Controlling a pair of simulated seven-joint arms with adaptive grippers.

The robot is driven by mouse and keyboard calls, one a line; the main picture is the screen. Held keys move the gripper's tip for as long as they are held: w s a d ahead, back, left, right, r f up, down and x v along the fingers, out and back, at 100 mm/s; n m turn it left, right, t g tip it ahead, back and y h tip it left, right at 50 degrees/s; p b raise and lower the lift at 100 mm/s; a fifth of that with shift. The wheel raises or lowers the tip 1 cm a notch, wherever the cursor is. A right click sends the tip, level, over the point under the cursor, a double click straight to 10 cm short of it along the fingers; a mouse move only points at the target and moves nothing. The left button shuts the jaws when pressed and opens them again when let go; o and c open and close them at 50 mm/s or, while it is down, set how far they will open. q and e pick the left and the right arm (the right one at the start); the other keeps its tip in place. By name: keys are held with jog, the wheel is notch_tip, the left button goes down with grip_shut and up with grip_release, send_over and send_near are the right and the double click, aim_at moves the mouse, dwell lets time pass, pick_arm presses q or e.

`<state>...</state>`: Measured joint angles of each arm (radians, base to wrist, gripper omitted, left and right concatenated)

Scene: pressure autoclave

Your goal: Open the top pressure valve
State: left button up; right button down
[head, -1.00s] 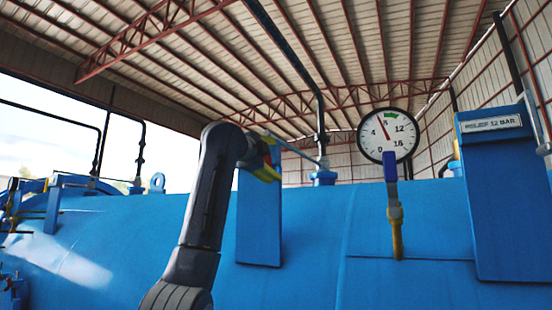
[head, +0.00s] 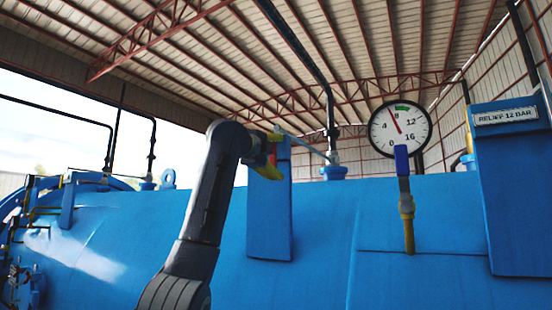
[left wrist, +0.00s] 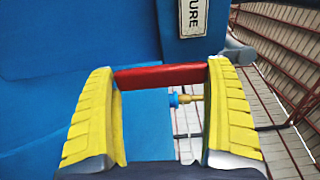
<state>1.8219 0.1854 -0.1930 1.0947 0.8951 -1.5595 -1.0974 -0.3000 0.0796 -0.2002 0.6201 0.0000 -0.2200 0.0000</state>
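My left gripper (head: 270,158) has yellow fingers and is beside the top of a blue upright panel on the tank. In the left wrist view the fingers (left wrist: 160,95) are wide apart. A red bar (left wrist: 160,76) lies crosswise between them, its ends meeting or hidden by the fingers. A light blue rod (head: 305,147) runs from near the gripper to a blue fitting (head: 333,172) under a dark pipe. A pressure gauge (head: 400,129) has its needle just left of 8. A blue-handled valve (head: 402,160) hangs below it. My right gripper is not visible.
The blue tank (head: 330,230) fills the lower view. The upright panel (head: 270,215) and a larger panel marked RELIEF 12 BAR (head: 520,200) stand out from it. In the wrist view a plate (left wrist: 193,18) ends in "URE". A brass fitting (left wrist: 185,99) shows beyond the red bar.

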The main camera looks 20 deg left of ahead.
pick_arm(q)
jog(key=shift+o, duration=1.2)
jog(key=s+a, duration=0.2)
jog(key=s, duration=0.9)
jog(key=shift+s+a, duration=0.2)
jog(key=shift+s, duration=0.2)
